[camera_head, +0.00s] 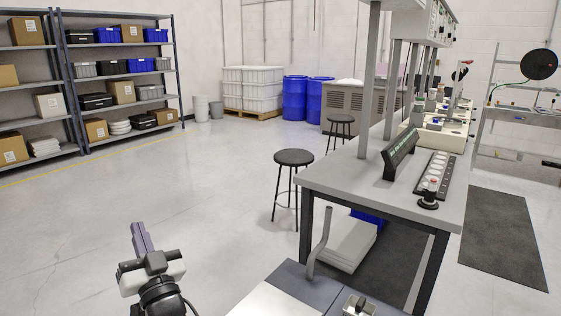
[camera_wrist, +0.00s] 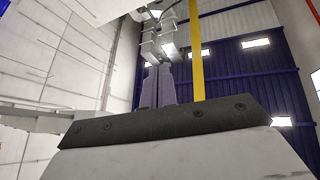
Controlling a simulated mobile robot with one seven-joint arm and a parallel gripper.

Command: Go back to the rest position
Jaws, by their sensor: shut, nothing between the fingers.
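My gripper (camera_head: 141,240) shows at the lower left of the head view, over open floor and apart from the workbench. Its fingers point up and are together, with nothing between them. In the wrist view the two closed fingers (camera_wrist: 158,87) stand in the middle, above the dark bar of the gripper body. Behind them are only the wall and ceiling of the hall.
Shelves (camera_head: 118,70) line the left wall, and blue barrels (camera_head: 295,97) stand at the back. The left floor is clear.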

